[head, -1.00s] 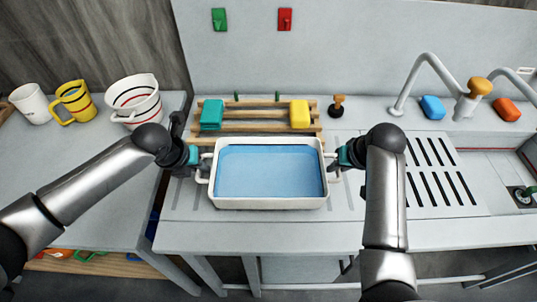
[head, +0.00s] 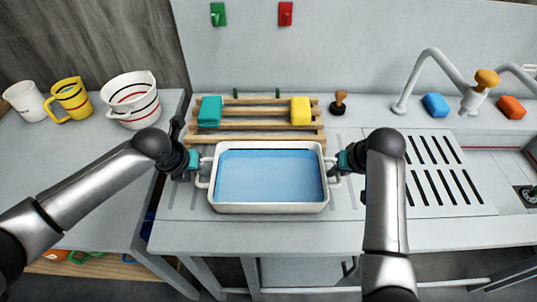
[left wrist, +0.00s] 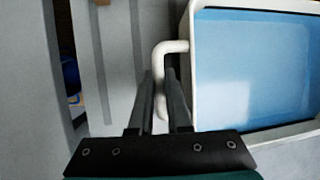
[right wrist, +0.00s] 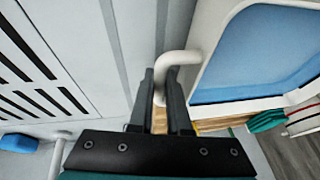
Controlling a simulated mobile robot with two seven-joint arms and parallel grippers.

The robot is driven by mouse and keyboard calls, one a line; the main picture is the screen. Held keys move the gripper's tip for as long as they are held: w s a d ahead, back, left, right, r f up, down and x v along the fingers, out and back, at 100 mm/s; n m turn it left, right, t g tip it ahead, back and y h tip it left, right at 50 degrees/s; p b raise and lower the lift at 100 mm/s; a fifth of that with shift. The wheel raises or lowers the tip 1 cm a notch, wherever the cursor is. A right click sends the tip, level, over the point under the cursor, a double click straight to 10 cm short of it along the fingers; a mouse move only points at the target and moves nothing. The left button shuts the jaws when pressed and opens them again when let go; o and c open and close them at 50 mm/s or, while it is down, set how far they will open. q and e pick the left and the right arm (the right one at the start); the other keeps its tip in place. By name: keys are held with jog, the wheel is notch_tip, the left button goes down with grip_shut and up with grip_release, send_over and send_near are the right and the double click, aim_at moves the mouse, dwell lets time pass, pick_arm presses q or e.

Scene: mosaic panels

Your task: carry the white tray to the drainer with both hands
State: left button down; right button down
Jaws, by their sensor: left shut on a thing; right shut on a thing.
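The white tray (head: 270,207) holds blue liquid (head: 268,175) and looks level, in front of the wooden rack at the middle of the counter. My left gripper (head: 203,165) is shut on the tray's left handle, and the left wrist view shows its fingers around the white handle (left wrist: 160,62). My right gripper (head: 335,165) is shut on the right handle (right wrist: 178,58). The slotted drainer (head: 461,210) lies to the right of the tray, partly behind my right arm. The gap under the tray is hard to judge.
A wooden rack (head: 250,139) with a green sponge (head: 209,111) and a yellow sponge (head: 301,111) stands behind the tray. A brush (head: 338,105), a blue sponge (head: 435,106) and a faucet (head: 432,60) are at the back right. Cups and a bowl (head: 131,101) stand left.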

pick_arm(q)
jog(key=shift+w+f+b, duration=0.1)
jog(key=shift+f+b, duration=0.6)
jog(key=shift+b, duration=0.05)
pick_arm(e)
jog(key=shift+w+f, duration=0.1)
jog(key=shift+f, duration=0.6)
pick_arm(q)
jog(key=c, duration=0.9)
grip_release()
pick_arm(e)
jog(key=c, duration=0.9)
grip_release()
pick_arm(q)
jog(key=shift+r, duration=0.15)
pick_arm(e)
jog(key=shift+o, duration=0.2)
pick_arm(q)
jog(key=v, duration=1.1)
jog(key=shift+s+a+r, duration=0.1)
jog(key=shift+s+r, duration=0.2)
pick_arm(e)
jog(key=v, duration=1.2)
